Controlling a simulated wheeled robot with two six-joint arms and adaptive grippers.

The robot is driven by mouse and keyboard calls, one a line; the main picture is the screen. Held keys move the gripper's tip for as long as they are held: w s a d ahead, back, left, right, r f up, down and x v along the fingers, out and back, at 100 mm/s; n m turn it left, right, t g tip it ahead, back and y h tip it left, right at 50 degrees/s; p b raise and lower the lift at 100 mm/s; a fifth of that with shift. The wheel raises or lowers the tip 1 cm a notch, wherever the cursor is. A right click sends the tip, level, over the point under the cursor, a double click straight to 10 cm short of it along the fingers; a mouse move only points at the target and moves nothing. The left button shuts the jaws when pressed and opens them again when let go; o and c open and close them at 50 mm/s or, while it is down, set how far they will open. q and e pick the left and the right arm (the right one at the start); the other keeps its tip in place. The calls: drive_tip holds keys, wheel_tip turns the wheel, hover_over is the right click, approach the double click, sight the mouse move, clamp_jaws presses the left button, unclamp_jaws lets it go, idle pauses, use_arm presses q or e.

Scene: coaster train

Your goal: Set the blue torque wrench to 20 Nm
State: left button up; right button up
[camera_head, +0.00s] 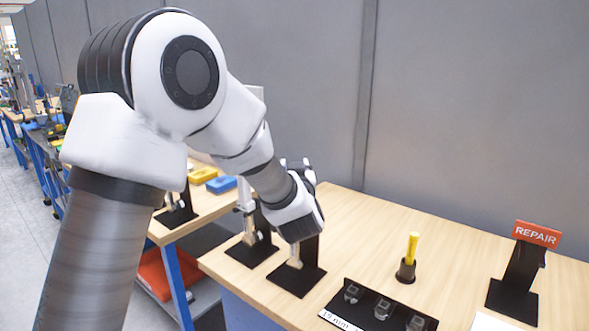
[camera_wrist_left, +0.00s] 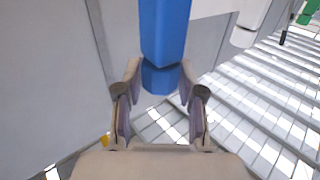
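The blue torque wrench shows in the left wrist view as a blue handle (camera_wrist_left: 165,35) with a narrower blue end (camera_wrist_left: 160,79). It hangs in from the top of that picture. My left gripper (camera_wrist_left: 160,75) is open, with one fingertip on each side of the blue end and close to it; contact is not clear. In the head view my left arm reaches across the bench, and its wrist covers the gripper and the blue wrench. The scale is not visible, so I cannot read the setting. My right gripper is not in view.
The wooden bench (camera_head: 450,236) holds black stands (camera_head: 252,251), a black holder (camera_head: 388,302) with several small sockets, a yellow-handled tool (camera_head: 413,248) and a REPAIR sign (camera_head: 537,234). Yellow (camera_head: 203,175) and blue (camera_head: 221,184) boxes lie further left. A grey wall (camera_head: 460,100) stands behind.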

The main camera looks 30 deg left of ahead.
use_arm(q)
drive_tip(key=shift+o, duration=0.6)
drive_tip(key=shift+s+d, duration=0.2)
drive_tip(key=shift+s, duration=0.05)
drive_tip(key=v, duration=1.1)
drive_tip(key=shift+s, duration=0.25)
